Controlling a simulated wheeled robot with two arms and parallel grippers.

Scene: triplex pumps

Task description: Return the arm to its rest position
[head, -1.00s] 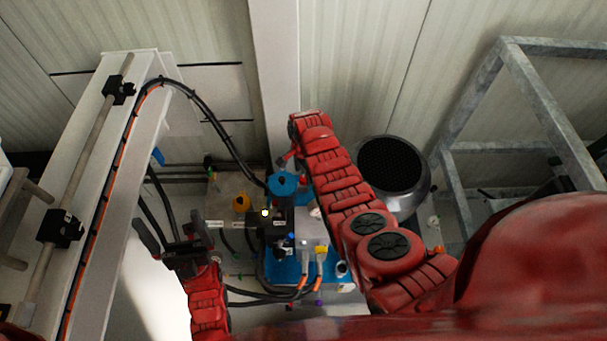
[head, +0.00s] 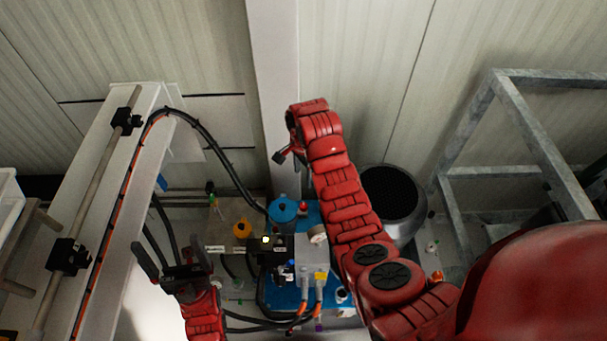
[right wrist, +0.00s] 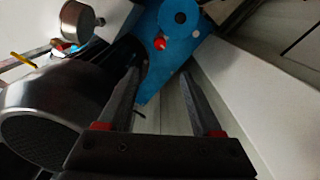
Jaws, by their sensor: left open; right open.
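My right arm, red and segmented, rises from the lower right in the head view. It is bent at its top, and a small dark part of its right gripper (head: 281,157) shows left of the arm. In the right wrist view the right gripper (right wrist: 159,72) has its two fingers apart and nothing between them. My left gripper (head: 172,260) is open and empty at the lower left of the head view, left of the pump unit. The pump unit (head: 283,211), with a blue cap and blue base, is partly hidden by the right arm.
A dark-ended metal cylinder (head: 393,192) stands right of the arm and lies close to the fingers in the wrist view (right wrist: 50,105). A gauge (right wrist: 77,20) is near it. A galvanised frame (head: 540,140) stands right. A white beam with a rail (head: 95,210) stands left.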

